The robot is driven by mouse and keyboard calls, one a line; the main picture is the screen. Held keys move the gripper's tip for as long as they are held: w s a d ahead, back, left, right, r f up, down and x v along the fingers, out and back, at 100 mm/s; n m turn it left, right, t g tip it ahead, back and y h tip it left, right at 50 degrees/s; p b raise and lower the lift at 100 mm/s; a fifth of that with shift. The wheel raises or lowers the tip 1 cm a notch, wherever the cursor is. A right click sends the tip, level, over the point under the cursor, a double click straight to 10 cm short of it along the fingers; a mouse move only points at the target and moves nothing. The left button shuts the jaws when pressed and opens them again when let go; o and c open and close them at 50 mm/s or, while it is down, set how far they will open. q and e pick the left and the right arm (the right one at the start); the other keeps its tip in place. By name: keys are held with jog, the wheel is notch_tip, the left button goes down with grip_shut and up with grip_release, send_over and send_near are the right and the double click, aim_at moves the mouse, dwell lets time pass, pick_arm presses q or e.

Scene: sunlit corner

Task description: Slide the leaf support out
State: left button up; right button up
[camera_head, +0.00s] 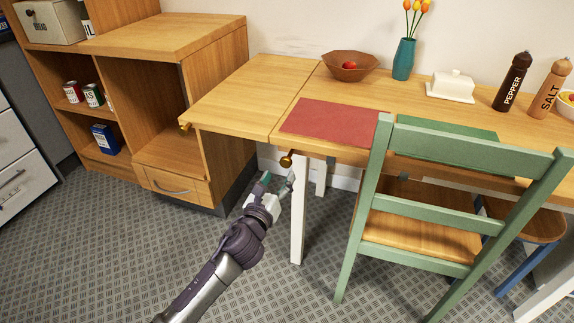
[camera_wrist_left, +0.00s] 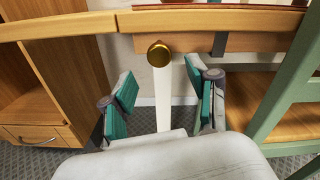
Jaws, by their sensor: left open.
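The brass knob of the leaf support (camera_head: 287,160) sticks out under the front edge of the wooden table (camera_head: 345,89), near a white leg. In the left wrist view the round knob (camera_wrist_left: 159,54) shows in front of the white leg, beyond and between my fingertips. My left gripper (camera_head: 278,181) is open and empty, just below and in front of the knob, apart from it. Its two teal-padded fingers (camera_wrist_left: 160,88) are spread. The rest of the support is hidden under the tabletop. The table leaf (camera_head: 235,95) lies level at the left. My right gripper is not in view.
A green chair (camera_head: 455,150) stands close on the right. A wooden cabinet (camera_head: 215,110) stands at the left, with another brass knob (camera_head: 185,126) at the leaf's corner. A red placemat (camera_head: 330,120) and a bowl (camera_head: 350,67) lie on the table. The floor in front is clear.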

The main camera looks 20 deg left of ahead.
aim_at(285, 165)
pick_arm(q)
jog(key=w+b, duration=0.1)
jog(key=w, duration=0.6)
jog(key=shift+w+d, duration=0.1)
jog(key=shift+d, duration=0.05)
grip_shut()
